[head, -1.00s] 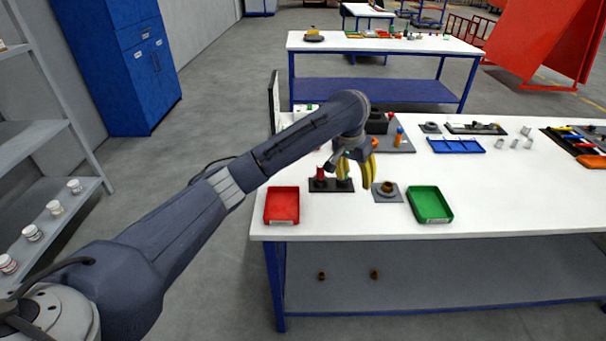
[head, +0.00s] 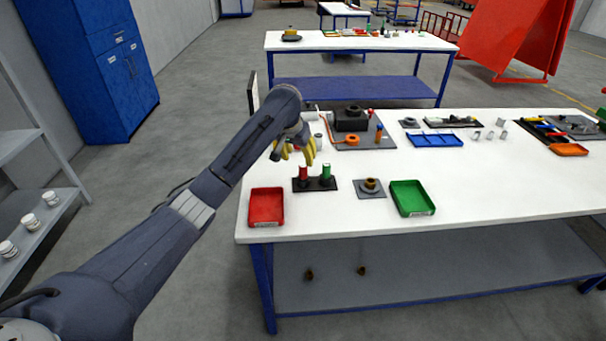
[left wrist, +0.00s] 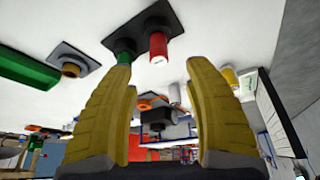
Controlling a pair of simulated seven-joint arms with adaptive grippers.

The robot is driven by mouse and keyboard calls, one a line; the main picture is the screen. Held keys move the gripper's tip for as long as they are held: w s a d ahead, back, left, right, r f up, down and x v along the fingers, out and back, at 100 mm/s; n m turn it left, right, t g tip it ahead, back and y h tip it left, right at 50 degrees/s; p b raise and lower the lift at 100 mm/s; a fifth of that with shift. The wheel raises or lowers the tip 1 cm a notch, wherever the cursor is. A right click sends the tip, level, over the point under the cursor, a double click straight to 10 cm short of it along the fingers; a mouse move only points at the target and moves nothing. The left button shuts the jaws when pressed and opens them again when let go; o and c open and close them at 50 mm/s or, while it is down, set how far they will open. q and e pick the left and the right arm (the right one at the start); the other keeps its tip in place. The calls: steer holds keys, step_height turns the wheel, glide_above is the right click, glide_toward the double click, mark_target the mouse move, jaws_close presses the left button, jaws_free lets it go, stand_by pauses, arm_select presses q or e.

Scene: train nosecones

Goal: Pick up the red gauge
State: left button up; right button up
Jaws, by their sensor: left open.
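The red gauge (head: 303,172) stands upright on a small dark base plate (head: 316,186) near the left front of the white table. A green gauge (head: 325,172) stands beside it on the same plate. My left gripper (head: 297,156) is open and empty, just above and behind the gauges. In the left wrist view the red gauge (left wrist: 158,46) shows beyond the yellow fingers (left wrist: 160,85), between their tips and apart from them. The green gauge (left wrist: 124,52) is close to the left fingertip there. My right gripper is not in view.
A red tray (head: 266,206) and a green tray (head: 411,198) stand at the table's front edge. Between them a brown ring part (head: 371,185) sits on a grey plate. A black block (head: 350,119) on a grey board stands behind. The table's middle right is clear.

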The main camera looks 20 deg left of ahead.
mark_target(302, 166)
arm_select(q)
steer(key=shift+x, duration=4)
steer(key=shift+d, duration=0.1)
steer(key=shift+c, duration=0.3)
jaws_close()
